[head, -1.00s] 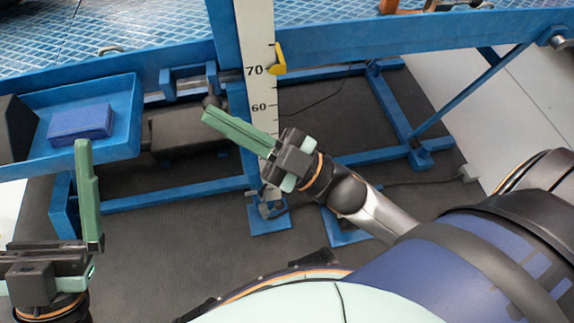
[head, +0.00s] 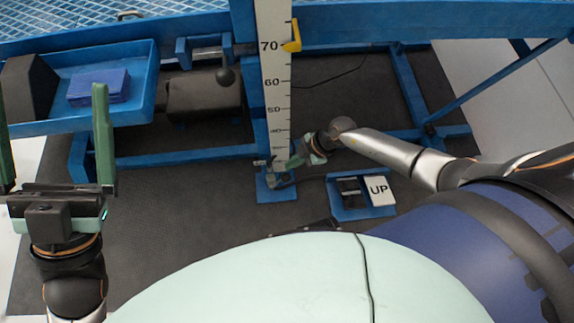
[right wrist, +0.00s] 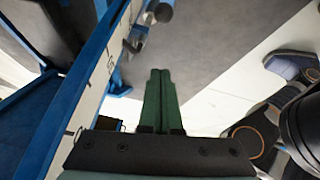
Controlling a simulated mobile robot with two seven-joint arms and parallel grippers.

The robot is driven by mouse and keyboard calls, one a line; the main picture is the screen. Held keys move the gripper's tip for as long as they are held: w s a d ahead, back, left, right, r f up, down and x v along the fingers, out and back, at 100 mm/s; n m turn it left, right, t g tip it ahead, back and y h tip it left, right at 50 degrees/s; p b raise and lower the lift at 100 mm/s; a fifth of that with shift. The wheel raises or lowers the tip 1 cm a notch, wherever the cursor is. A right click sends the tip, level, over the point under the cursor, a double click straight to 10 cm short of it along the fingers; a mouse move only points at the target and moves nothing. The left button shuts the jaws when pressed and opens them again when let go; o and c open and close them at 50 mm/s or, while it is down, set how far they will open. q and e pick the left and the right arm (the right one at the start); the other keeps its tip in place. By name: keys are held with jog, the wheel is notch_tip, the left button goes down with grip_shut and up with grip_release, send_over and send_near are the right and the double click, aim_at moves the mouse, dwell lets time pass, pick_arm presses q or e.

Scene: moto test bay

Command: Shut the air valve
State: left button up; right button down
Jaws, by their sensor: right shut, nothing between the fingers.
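A small grey metal fitting, which looks like the air valve (head: 275,178), sits at the foot of the scaled post in the head view. It is partly hidden by my right gripper, and its handle position is too small to tell. Grey metal parts, likely the same valve (right wrist: 133,45), show beside the post in the right wrist view, beyond my fingertips. My right gripper (head: 287,164) is low beside the post, shut and empty. Its closed green fingers (right wrist: 160,72) show in the wrist view; contact with the valve cannot be told. My left gripper (head: 54,95) is open and empty at the left.
The white scaled post (head: 277,100) with a yellow pointer (head: 292,37) rises above the valve. A pedal plate marked UP (head: 379,190) lies to its right. A blue tray (head: 142,98) holds a blue box (head: 98,87). Blue frame bars border the dark mat (head: 180,200).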

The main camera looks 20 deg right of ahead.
aim_at(284, 178)
jog(key=f+b, duration=0.3)
jog(key=w+a+f+b, duration=0.1)
jog(key=f+b, duration=0.2)
jog(key=f, duration=0.1)
jog(key=a+f+b, duration=0.1)
jog(key=f+b, duration=0.2)
jog(key=shift+w+f, duration=0.25)
jog(key=shift+w, duration=0.1)
pick_arm(q)
notch_tip(284, 178, down, 11)
jog(key=d, duration=0.1)
jog(key=shift+w+d+r+g, duration=0.15)
jog(key=shift+w+d+g, duration=0.1)
jog(key=shift+g, duration=0.15)
jog(key=shift+r, duration=0.1)
